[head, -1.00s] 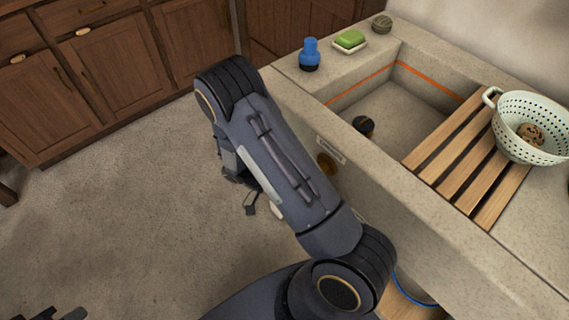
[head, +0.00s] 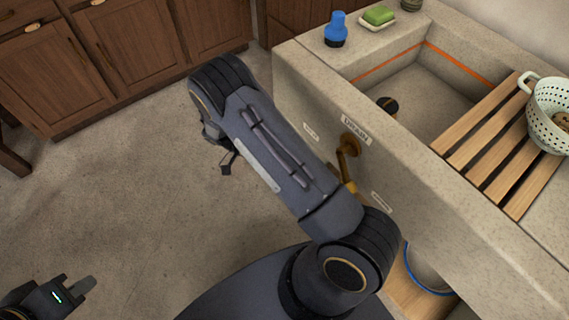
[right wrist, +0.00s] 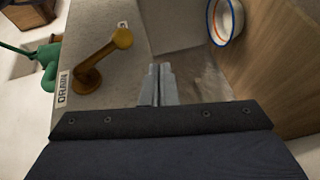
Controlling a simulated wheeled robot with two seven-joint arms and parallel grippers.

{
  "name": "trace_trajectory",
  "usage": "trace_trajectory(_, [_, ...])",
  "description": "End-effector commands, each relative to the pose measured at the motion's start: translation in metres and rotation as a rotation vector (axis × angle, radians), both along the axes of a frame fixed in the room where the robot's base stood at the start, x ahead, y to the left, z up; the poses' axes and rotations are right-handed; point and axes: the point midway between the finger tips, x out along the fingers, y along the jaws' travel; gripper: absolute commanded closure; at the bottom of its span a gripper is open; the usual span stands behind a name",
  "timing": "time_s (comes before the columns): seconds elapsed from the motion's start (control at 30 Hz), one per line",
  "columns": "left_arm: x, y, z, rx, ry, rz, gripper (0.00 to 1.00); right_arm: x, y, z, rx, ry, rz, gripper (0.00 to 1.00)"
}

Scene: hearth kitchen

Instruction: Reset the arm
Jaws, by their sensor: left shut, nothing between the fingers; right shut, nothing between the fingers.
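My left gripper (head: 84,286) shows at the bottom left of the head view, shut and empty over the bare floor. My right arm bends across the middle of the head view beside the stone sink front; its wrist end hangs over the floor and mostly hides its gripper. In the right wrist view my right gripper (right wrist: 157,84) has its two fingers together with nothing between them. A brass drain lever (right wrist: 95,62) is left of the fingers there, apart from them. The lever (head: 347,152) is partly hidden by my right arm in the head view.
The stone sink (head: 440,215) fills the right side, with a wooden slatted rack (head: 480,125), a colander (head: 548,118), a blue bottle (head: 336,32) and green soap (head: 379,15). A blue-rimmed bucket (head: 428,275) is below. Wooden cabinets (head: 120,60) stand behind; the floor left is open.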

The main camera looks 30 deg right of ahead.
Motion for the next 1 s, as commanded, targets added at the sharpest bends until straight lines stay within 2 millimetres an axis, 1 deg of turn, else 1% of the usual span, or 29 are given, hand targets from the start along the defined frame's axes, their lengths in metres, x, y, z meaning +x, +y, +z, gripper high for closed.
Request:
trace_trajectory(0.53, [0.0, 0.0, 0.0, 0.0, 0.0, 0.0, 1.0, 0.001, 0.0, 0.0, 0.002, 0.0, -0.001, 1.0])
trace_trajectory(0.63, [0.0, 0.0, 0.0, 0.0, 0.0, 0.0, 1.0, 0.0, -0.001, 0.004, 0.038, -0.012, -0.012, 1.0])
trace_trajectory(0.67, [0.0, 0.0, 0.0, 0.0, 0.0, 0.0, 1.0, 0.0, -0.001, 0.007, 0.063, -0.022, -0.019, 1.0])
trace_trajectory(0.77, [0.0, 0.0, 0.0, 0.0, 0.0, 0.0, 1.0, -0.005, -0.004, 0.022, 0.207, -0.069, -0.055, 1.0])
trace_trajectory(0.9, [0.0, 0.0, 0.0, 0.0, 0.0, 0.0, 1.0, -0.015, -0.005, 0.05, 0.512, -0.195, -0.085, 1.0])
trace_trajectory(1.0, [0.0, 0.0, 0.0, 0.0, 0.0, 0.0, 1.0, -0.025, -0.003, 0.071, 0.728, -0.308, -0.07, 1.0])
